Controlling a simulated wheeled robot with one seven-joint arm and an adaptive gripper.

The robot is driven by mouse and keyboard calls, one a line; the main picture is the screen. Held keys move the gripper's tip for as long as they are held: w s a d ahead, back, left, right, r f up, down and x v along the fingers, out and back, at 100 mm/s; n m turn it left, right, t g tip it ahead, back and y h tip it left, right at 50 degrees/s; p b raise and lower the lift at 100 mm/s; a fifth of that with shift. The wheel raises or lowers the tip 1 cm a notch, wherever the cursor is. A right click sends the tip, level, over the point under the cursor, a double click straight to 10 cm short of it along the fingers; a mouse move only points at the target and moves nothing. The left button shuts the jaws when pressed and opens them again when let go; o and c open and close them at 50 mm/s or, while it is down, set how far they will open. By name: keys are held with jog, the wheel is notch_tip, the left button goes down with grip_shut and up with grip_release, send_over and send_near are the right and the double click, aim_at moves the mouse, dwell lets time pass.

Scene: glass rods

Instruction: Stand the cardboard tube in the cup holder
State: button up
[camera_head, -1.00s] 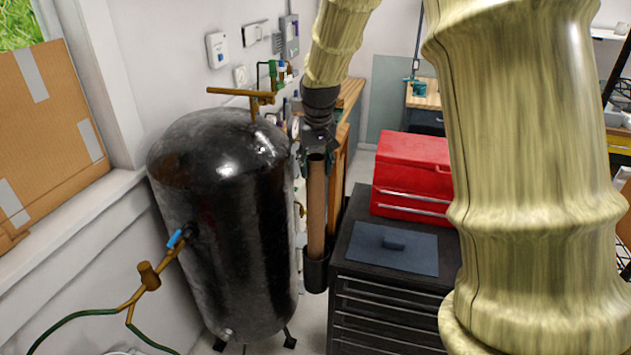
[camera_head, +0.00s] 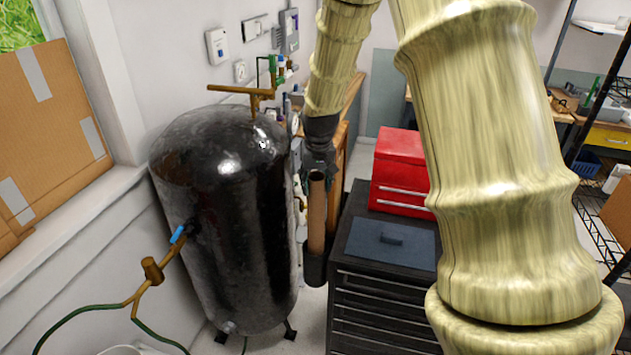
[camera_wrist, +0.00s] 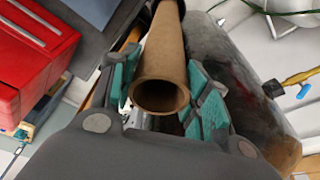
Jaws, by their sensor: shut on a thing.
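The brown cardboard tube (camera_head: 317,215) is upright between the black tank and the drawer cabinet. My gripper (camera_head: 318,170) is shut on its upper part, with the open top rim showing. In the wrist view the tube (camera_wrist: 166,55) runs away from me between the teal finger pads of my gripper (camera_wrist: 160,95). The black cup holder (camera_head: 314,272) is at the cabinet's left side. The tube's lower end meets the holder's mouth and is hidden there, seemingly inside it; how deep I cannot tell.
The large black tank (camera_head: 225,220) stands close on the left, with a brass valve (camera_head: 152,270) and hose. The black drawer cabinet (camera_head: 385,310) is close on the right and carries a red toolbox (camera_head: 400,170). The gap between tank and cabinet is narrow.

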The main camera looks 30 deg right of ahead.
jog(key=shift+f, duration=0.1)
jog(key=o, duration=1.4)
jog(key=shift+f, duration=0.1)
jog(key=shift+b+v, duration=1.95)
jog(key=shift+v, duration=4.25)
jog(key=shift+w+d, duration=0.1)
jog(key=shift+w, duration=0.05)
